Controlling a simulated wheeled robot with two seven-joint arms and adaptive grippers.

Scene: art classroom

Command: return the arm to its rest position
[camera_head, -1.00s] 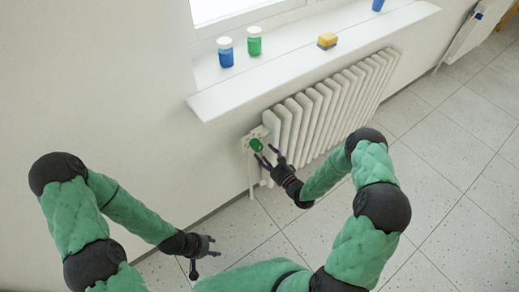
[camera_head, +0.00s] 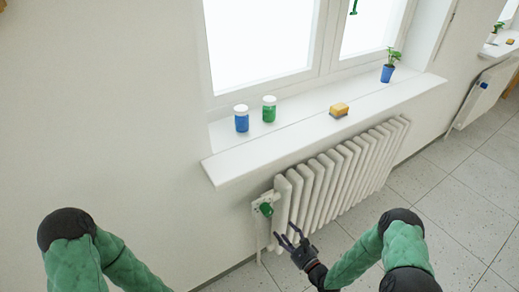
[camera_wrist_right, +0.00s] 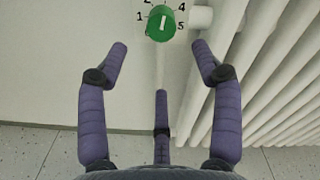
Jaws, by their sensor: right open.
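My right gripper (camera_head: 291,237) is open and empty in the head view, just below and right of a green radiator knob (camera_head: 266,209). The knob sits at the left end of the white radiator (camera_head: 330,185). In the right wrist view the gripper's fingers (camera_wrist_right: 160,62) are spread wide, and the green knob (camera_wrist_right: 160,23) is beyond them at the top, apart from them. A white line marks the knob, and numbers stand around it. My left arm shows at the lower left of the head view, but its gripper is out of frame.
A white windowsill (camera_head: 225,172) juts out above the radiator. It holds a blue jar (camera_head: 241,121), a green jar (camera_head: 269,112), a yellow sponge (camera_head: 339,109) and a potted plant (camera_head: 388,72). Tiled floor (camera_head: 460,205) lies open at the right.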

